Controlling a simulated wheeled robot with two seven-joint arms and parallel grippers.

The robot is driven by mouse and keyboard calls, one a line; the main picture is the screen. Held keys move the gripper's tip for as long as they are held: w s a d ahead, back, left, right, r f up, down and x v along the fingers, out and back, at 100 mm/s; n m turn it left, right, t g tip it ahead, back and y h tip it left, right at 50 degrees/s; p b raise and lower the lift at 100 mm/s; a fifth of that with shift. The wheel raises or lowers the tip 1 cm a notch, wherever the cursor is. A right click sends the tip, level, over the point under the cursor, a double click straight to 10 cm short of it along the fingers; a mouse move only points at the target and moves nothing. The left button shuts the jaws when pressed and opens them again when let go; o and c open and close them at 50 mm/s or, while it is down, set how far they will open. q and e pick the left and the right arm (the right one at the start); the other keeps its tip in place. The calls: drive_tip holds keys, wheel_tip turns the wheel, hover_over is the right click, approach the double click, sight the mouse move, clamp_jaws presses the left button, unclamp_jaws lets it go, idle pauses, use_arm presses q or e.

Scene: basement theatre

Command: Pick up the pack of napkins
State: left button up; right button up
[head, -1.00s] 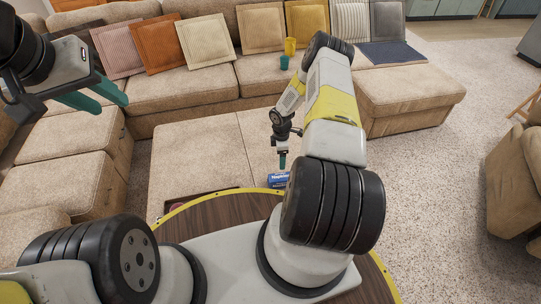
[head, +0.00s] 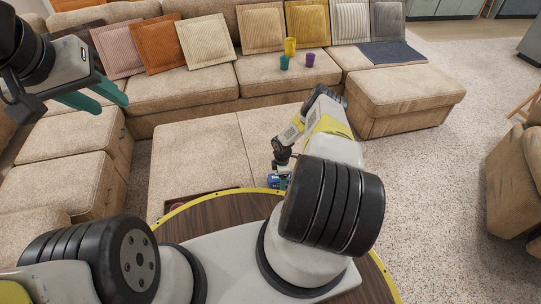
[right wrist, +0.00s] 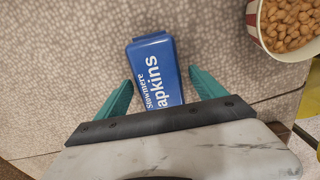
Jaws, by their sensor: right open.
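The pack of napkins (right wrist: 153,72) is a blue pack with white lettering, lying on the beige cushioned surface. In the right wrist view it lies between the two teal fingers of my right gripper (right wrist: 160,80), which is open. I see gaps on both sides of it at the fingertips. In the head view a small part of the pack (head: 272,182) shows, mostly hidden by my right gripper and arm. My left gripper (head: 108,103) is open and empty, up at the left above the sofa.
A tub of nut-like snacks (right wrist: 288,50) stands right of the pack in the right wrist view. A yellow cup (head: 290,46), a teal cup (head: 284,62) and a purple cup (head: 309,59) stand on the sofa.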

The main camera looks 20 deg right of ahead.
drive_tip(key=c, duration=1.5)
drive_tip(key=shift+r, duration=0.15)
